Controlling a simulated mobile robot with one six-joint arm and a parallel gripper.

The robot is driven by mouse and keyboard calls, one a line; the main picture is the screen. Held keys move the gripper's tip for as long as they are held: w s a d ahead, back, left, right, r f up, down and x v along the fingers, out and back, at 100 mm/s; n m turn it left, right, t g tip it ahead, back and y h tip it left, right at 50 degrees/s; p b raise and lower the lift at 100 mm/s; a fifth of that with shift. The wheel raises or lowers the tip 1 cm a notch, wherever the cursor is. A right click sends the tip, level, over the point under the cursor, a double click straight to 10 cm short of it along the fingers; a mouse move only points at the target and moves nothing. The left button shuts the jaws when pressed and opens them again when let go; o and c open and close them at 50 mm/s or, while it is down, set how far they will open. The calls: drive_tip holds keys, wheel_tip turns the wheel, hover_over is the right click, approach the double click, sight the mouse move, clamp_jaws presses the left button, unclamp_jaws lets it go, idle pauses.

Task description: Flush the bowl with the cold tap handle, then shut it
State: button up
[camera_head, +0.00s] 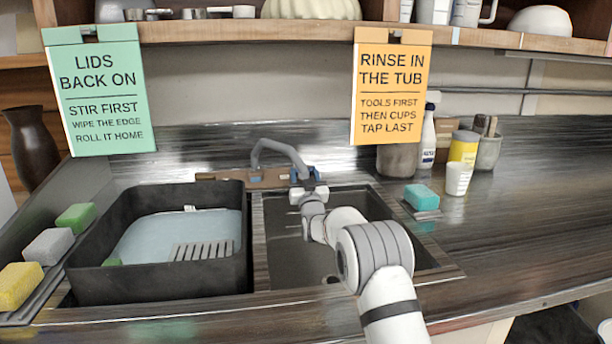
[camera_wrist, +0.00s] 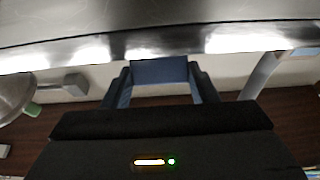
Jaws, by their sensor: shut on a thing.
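The tap (camera_head: 280,147) stands behind the sink, its grey spout arching over a brown base strip. My gripper (camera_head: 309,184) is at the right part of the tap, beside the blue cold handle. In the wrist view the blue handle (camera_wrist: 160,71) sits between the two dark fingers of my gripper (camera_wrist: 160,80), which are shut on it. The right sink bowl (camera_head: 290,250) is dark, and my arm crosses over it and hides part of it. I cannot make out a water stream from the spout.
A black tub (camera_head: 165,280) with pale water and a slotted rack fills the left bowl. Sponges (camera_head: 46,246) line the left edge. A teal sponge (camera_head: 421,196), a white cup (camera_head: 458,178) and bottles stand at right. Two hanging signs (camera_head: 392,85) and a shelf are above.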

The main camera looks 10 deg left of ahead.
drive_tip(key=shift+d, duration=0.1)
drive_tip(key=shift+c, duration=0.8)
